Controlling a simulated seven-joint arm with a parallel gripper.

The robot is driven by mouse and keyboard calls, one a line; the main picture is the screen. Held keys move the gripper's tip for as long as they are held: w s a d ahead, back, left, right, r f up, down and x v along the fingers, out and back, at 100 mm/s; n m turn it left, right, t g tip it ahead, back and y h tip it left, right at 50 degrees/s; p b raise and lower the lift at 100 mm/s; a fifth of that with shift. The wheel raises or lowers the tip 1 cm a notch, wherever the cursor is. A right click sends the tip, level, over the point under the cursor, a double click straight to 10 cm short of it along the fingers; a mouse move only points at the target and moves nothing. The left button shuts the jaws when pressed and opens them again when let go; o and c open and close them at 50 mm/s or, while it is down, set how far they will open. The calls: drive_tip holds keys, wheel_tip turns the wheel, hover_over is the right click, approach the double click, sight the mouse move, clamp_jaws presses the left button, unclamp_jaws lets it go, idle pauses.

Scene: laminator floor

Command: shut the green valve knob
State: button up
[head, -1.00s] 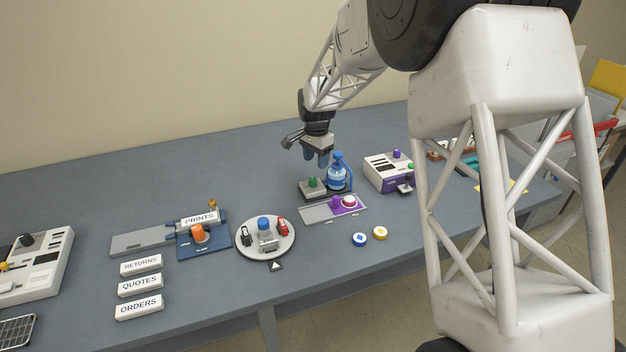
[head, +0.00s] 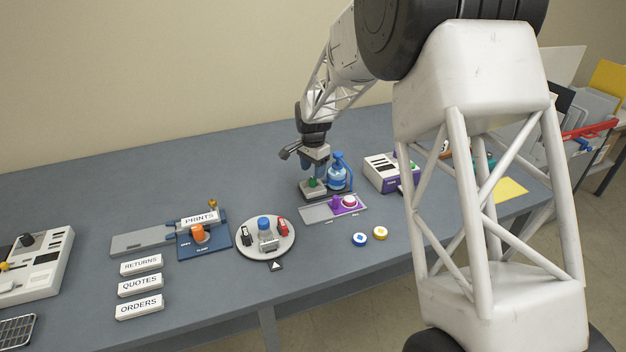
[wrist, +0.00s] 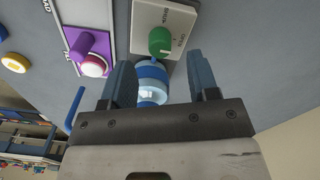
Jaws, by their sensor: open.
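The green valve knob (head: 313,183) stands on a small grey-white plate beside a blue bottle (head: 338,172). In the wrist view the knob (wrist: 160,41) is at top centre, on a pale labelled plate (wrist: 178,22). My gripper (head: 314,170) is low, just over the knob in the head view. In the wrist view its two blue fingers (wrist: 160,66) are apart and empty, and the knob shows just past their tips, between them. The blue bottle (wrist: 152,82) shows between the fingers, below the knob.
A grey slide with a purple block (head: 346,203) lies in front of the knob. A white and purple machine (head: 380,175) stands to the right. A round tray (head: 285,247) and two round buttons, blue (head: 360,240) and yellow (head: 380,233), are nearer. Table at back left is clear.

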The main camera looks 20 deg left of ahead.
sight(313, 178)
drive_tip(key=shift+f, duration=2.25)
drive_tip(key=c, duration=0.9)
